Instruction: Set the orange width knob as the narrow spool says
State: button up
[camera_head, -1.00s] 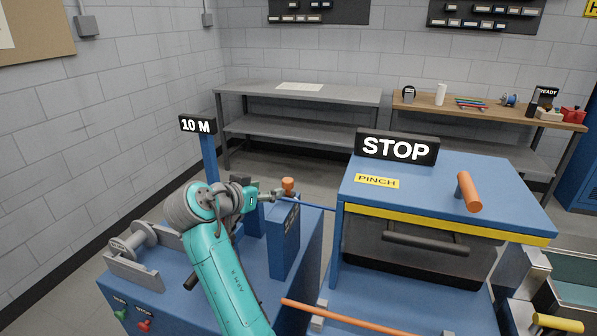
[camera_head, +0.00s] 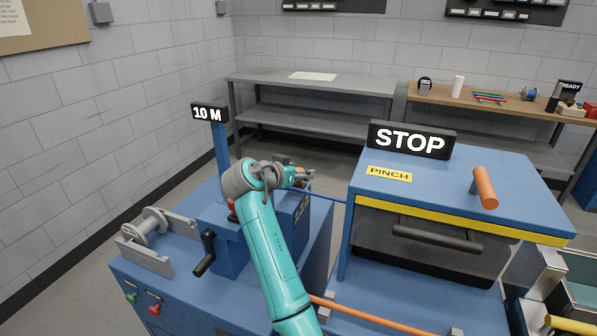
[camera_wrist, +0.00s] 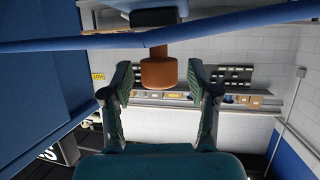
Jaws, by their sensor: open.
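The orange knob (camera_wrist: 158,73) is a short cylinder in the wrist view. It shows between the tips of my gripper's two fingers (camera_wrist: 160,88), which are open with a gap on each side of it. In the head view my gripper (camera_head: 303,175) is beside the blue post of the machine, and my arm hides most of the knob. A pale spool (camera_head: 150,223) lies in a grey cradle on the left of the machine. A blue spool (camera_head: 528,93) stands on the back bench. I cannot tell which is narrow, and no writing on either is readable.
A blue line (camera_head: 332,197) runs from the post to the blue cabinet (camera_head: 440,190) with STOP and PINCH signs. A black crank (camera_head: 205,255) and a 10 M sign (camera_head: 208,113) are near my arm. An orange bar (camera_head: 370,316) lies in front.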

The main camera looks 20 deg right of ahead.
grip_shut()
jog(key=s+a, duration=0.1)
jog(key=s, duration=0.1)
jog(key=s+a, duration=0.3)
jog(key=s, duration=0.1)
jog(key=shift+s+a+f, duration=0.1)
jog(key=shift+s+a, duration=0.2)
jog(key=shift+a, duration=0.1)
grip_release()
jog(key=shift+s+a, duration=0.1)
jog(key=v, duration=1.2)
